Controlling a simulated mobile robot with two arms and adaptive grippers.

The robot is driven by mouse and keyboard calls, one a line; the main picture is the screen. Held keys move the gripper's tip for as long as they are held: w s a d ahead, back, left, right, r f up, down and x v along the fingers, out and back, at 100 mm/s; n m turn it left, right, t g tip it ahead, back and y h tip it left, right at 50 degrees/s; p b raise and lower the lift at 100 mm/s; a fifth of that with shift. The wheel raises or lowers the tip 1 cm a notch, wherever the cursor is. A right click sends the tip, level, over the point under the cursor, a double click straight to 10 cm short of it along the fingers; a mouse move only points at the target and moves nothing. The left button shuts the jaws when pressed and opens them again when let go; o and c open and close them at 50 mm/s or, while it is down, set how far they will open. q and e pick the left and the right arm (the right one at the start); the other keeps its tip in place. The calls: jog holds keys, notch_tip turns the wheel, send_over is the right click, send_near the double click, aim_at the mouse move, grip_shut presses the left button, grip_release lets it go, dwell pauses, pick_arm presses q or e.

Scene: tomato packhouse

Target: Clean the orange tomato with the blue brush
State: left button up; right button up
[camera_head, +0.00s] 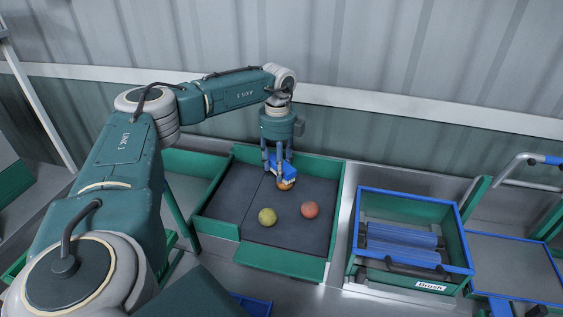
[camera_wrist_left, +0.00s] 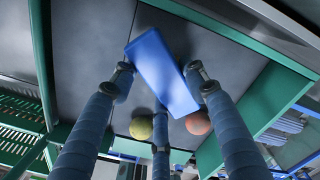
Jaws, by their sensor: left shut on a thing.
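My left gripper (camera_head: 280,163) points down into the dark-floored, green-walled tray and is shut on the blue brush (camera_head: 291,174). In the left wrist view the brush (camera_wrist_left: 163,72) is a tilted blue block between the fingers. The orange tomato (camera_head: 287,185) lies on the tray floor right under the brush, partly covered by it. They look touching, but I cannot tell for sure. In the left wrist view the orange tomato is hidden behind the brush. My right gripper is not in view.
A yellow-green tomato (camera_head: 267,217) and a red tomato (camera_head: 310,210) lie nearer the front of the tray (camera_head: 337,215). To the right stands a blue-rimmed green box (camera_head: 455,236) labelled "Brush", with blue rollers (camera_head: 400,240) inside. A corrugated wall (camera_head: 420,60) closes the back.

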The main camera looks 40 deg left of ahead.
aim_at(286, 171)
pick_arm(q)
jog(key=shift+a+f, duration=0.25)
jog(key=shift+a, duration=0.05)
jog(key=shift+w+d+r, duration=0.1)
jog(key=shift+r, duration=0.05)
jog(key=shift+d, duration=0.1)
jog(key=shift+s+d+p, duration=0.25)
jog(key=shift+d+p, duration=0.25)
jog(key=shift+d, duration=0.45)
jog(key=shift+s+d+p, duration=0.25)
jog(key=shift+d+p, duration=0.15)
jog(key=shift+d, duration=0.8)
